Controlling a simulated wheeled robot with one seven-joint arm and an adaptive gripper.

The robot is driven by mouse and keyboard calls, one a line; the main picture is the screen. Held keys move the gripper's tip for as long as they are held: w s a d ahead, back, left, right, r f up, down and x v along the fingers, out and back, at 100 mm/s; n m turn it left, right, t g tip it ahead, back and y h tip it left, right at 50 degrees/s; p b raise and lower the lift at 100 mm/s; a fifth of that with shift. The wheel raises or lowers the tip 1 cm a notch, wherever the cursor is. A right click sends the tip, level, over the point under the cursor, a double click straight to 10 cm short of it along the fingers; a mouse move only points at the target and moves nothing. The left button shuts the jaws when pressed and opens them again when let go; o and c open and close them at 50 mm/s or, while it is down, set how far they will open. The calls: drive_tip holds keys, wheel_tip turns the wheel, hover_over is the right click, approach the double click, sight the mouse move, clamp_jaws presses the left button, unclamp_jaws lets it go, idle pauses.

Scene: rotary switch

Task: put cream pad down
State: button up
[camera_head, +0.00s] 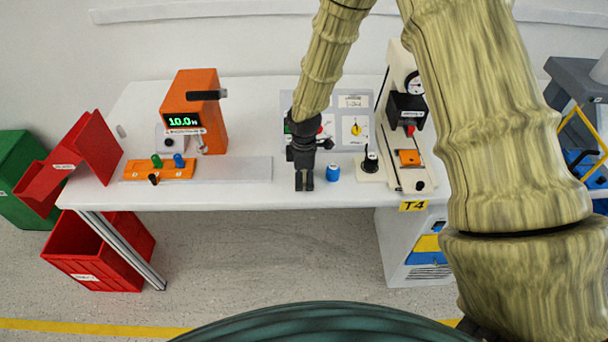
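My gripper (304,187) is black and points down over the front part of the white table, right of the grey strip. Its fingers look close together, but the view is too small to tell whether they are shut or hold anything. A cream pad (361,177) lies on the table right of my gripper, with a black knob-like part (371,162) standing on it. My gripper is apart from this pad. A small blue cylinder (333,173) stands between them, close to the gripper's right side.
A grey panel (355,103) with a yellow dial stands behind my gripper, partly hidden by my arm. A black-and-white press-like device (408,110) stands right of the pad. An orange tester (180,95) and an orange block (160,170) with small pegs are left.

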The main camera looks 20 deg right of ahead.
sight(304, 175)
drive_tip(key=shift+f, duration=0.25)
drive_tip(key=shift+r, duration=0.1)
drive_tip(key=shift+r, duration=0.15)
drive_tip(key=shift+w+r+p, duration=0.1)
drive_tip(key=shift+r+p, duration=0.2)
drive_tip(key=shift+r, duration=0.4)
wheel_tip(304, 175, up, 12)
drive_tip(key=b, duration=0.2)
drive_tip(key=shift+f, duration=0.15)
